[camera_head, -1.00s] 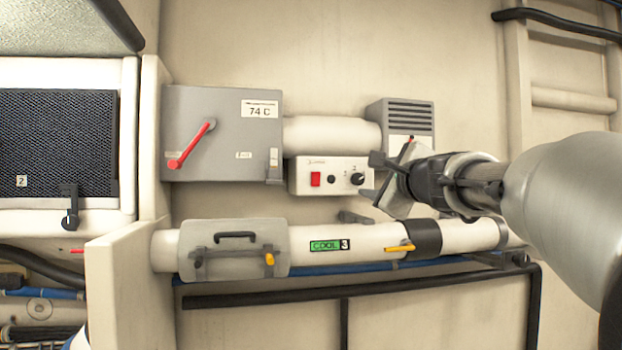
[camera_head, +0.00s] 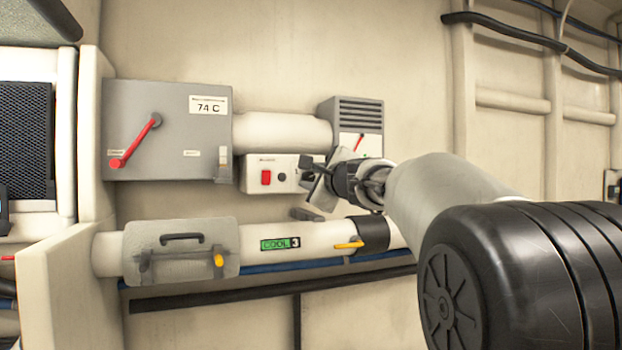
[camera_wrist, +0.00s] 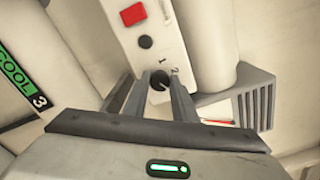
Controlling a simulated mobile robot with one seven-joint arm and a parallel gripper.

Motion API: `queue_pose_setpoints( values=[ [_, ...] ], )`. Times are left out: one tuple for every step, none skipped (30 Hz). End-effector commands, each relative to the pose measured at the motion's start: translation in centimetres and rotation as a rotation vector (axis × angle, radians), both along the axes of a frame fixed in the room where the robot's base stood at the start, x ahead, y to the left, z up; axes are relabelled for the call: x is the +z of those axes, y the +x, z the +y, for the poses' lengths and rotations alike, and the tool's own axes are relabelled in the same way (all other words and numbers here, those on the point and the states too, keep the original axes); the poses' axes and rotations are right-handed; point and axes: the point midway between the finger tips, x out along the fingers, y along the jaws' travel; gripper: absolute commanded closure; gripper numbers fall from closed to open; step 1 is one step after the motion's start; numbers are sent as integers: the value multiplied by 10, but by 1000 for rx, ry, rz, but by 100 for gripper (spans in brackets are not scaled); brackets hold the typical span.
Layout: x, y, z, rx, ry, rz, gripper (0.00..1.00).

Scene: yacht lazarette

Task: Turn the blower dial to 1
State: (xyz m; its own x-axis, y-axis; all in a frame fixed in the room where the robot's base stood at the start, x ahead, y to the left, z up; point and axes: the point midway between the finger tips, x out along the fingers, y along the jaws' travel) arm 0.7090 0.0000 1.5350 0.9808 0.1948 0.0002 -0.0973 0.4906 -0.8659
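The blower dial (camera_wrist: 158,80) is a small round black knob on a white control box (camera_head: 254,176). In the wrist view it shows between my fingertips, with the printed marks 1 and 2 beside it. Its pointer setting is too small to read surely. My gripper (camera_wrist: 160,82) is open, its two grey fingers on either side of the dial; I cannot tell whether they touch it. In the head view my gripper (camera_head: 318,180) covers the right end of the box and hides the dial.
The box also bears a red switch (camera_head: 266,177) and a black knob (camera_head: 282,176). A grey box (camera_head: 165,120) with a red lever and a 74 C label stands left. A vented grey housing (camera_head: 357,112) is above my gripper. A white pipe with a COOL 3 label (camera_head: 281,244) runs below.

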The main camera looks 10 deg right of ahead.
Motion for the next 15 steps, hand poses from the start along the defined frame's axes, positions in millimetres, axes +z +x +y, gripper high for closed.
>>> queue_pose_setpoints(
  values=[
    [0, 0, 0, 0, 0, 0, 94],
    [0, 0, 0, 0, 0, 0, 98],
    [0, 0, 0, 0, 0, 0, 98],
    [0, 0, 0, 0, -1, 0, 98],
    [0, 0, 0, 0, -2, 0, 98],
    [0, 0, 0, 0, -4, -1, 98],
    [-1, 0, 0, 0, -8, -2, 98],
    [-1, 0, 0, 0, -12, -2, 98],
    [-1, 0, 0, 0, -20, -4, 98],
    [-1, 0, 0, 0, -26, -5, 98],
    [-1, 0, 0, 0, -35, -7, 98],
    [-2, 0, 0, 0, -50, -10, 98],
    [-2, 0, 0, 0, -63, -12, 98],
    [-2, 0, 0, 0, -77, -15, 98],
    [-2, 0, 0, -1, -99, -21, 98]
  ],
)
